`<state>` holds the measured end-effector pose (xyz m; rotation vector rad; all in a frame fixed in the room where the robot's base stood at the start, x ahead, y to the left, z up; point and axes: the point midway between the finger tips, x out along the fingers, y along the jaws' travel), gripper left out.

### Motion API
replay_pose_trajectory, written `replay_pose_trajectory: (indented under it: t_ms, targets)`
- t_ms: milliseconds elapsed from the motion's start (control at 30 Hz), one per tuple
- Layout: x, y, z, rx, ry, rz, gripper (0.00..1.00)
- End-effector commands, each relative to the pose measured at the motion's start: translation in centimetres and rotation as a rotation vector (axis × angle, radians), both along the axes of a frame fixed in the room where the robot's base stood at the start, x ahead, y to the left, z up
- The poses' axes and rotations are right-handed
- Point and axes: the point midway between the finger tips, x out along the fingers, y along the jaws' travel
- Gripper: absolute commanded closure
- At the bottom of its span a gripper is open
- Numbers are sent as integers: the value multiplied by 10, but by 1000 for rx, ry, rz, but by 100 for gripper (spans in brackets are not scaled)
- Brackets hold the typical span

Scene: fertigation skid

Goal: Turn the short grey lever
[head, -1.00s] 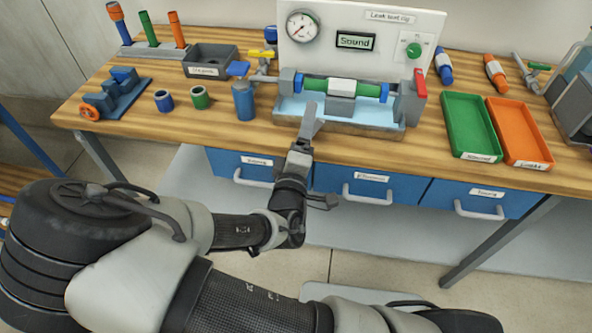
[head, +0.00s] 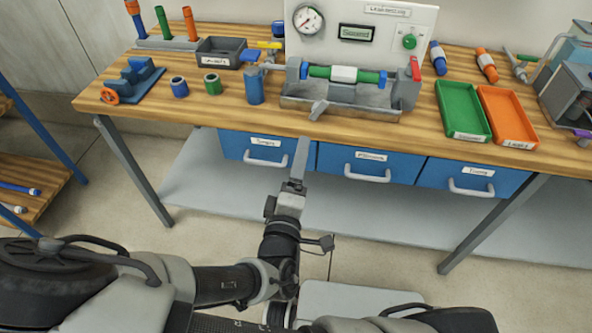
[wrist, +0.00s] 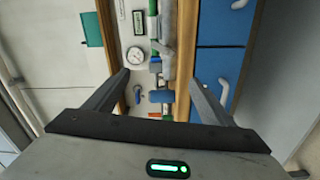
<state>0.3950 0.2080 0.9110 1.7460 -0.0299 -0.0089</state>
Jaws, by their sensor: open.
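The short grey lever (head: 319,109) appears as a small slanted grey bar at the front left of the leak test rig's tray (head: 350,113).
The rig panel (head: 372,18) has a gauge, a display reading "Sound" and a green knob. Red (head: 415,69), yellow (head: 270,45) and blue (head: 250,55) handles surround the rig. Green (head: 462,108) and orange (head: 507,115) trays lie right. Blue drawers (head: 370,165) sit below the bench.

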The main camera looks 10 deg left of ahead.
Motion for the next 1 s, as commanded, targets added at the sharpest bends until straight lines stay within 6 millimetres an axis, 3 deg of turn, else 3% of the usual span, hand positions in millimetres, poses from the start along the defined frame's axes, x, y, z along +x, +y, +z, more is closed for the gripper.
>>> replay_pose_trajectory:
  t_ms: [333,1000]
  targets:
    - [-21,1,1,2,-2,1,23]
    - [-22,1,1,2,-2,0,23]
